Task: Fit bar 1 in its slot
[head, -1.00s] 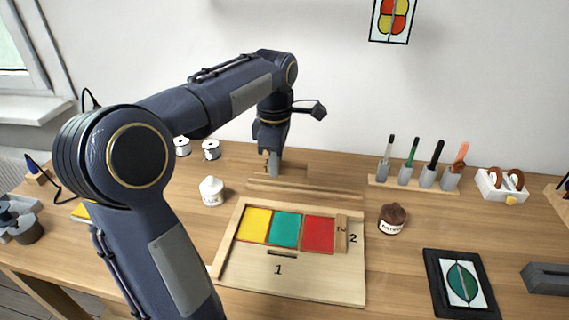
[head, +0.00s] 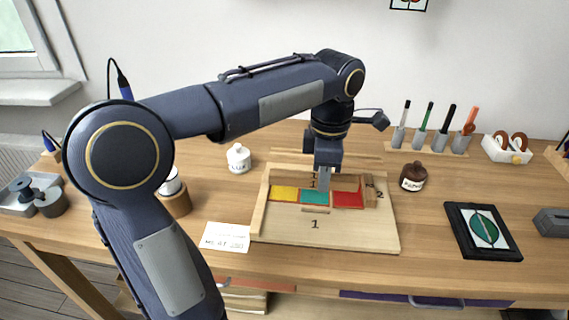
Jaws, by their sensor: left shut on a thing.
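My left gripper (head: 324,184) is shut on a wooden bar, bar 1 (head: 346,182), marked 1. It holds the bar crosswise over the far part of the wooden board (head: 350,241). The board carries a yellow panel (head: 283,193), a teal panel (head: 314,196) and a red panel (head: 348,200) in a row. Bar 2 (head: 370,194) lies upright along the red panel's right side. A printed 1 and a short dark strip (head: 316,210) are on the board in front of the panels. I cannot tell the bar's exact height above the panels. My right gripper is not in view.
Wooden strips (head: 300,154) lie behind the board. A white card (head: 225,237) lies at its left. A framed picture (head: 483,230) lies at right.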

